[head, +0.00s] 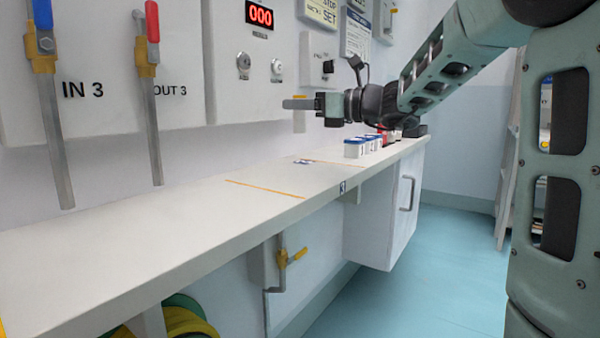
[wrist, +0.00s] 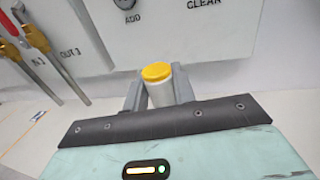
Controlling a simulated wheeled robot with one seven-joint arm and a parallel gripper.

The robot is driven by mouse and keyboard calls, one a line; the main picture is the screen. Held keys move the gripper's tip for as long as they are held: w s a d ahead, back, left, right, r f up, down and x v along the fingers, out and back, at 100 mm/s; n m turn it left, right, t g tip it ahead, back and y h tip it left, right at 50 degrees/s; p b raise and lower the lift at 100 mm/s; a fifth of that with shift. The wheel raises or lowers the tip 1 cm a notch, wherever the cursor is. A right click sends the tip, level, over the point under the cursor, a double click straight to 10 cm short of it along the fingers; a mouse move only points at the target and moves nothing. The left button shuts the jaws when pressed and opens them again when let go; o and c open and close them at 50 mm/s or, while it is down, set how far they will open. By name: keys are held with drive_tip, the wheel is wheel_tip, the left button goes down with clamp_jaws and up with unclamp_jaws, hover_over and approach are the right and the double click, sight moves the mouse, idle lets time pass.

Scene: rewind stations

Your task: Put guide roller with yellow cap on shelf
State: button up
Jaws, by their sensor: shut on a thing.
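The guide roller with yellow cap (wrist: 160,84) is a pale cylinder. In the wrist view it is between the two grey fingers of my gripper (wrist: 158,90), which is shut on it, cap toward the camera. At the right edge a white rack with shelves (head: 508,150) is partly hidden by my arm.
Several white containers with blue lids (head: 362,146) stand toward the counter's far end, near a red item (head: 383,130). Valve pipes (head: 148,100) hang on the left wall. The near counter is clear, with orange lines across it. Blue floor (head: 430,280) is open on the right.

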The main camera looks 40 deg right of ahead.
wheel_tip(320, 180, down, 9)
drive_tip(key=b, duration=0.4)
drive_tip(key=shift+r, duration=0.1)
drive_tip(key=o, duration=1)
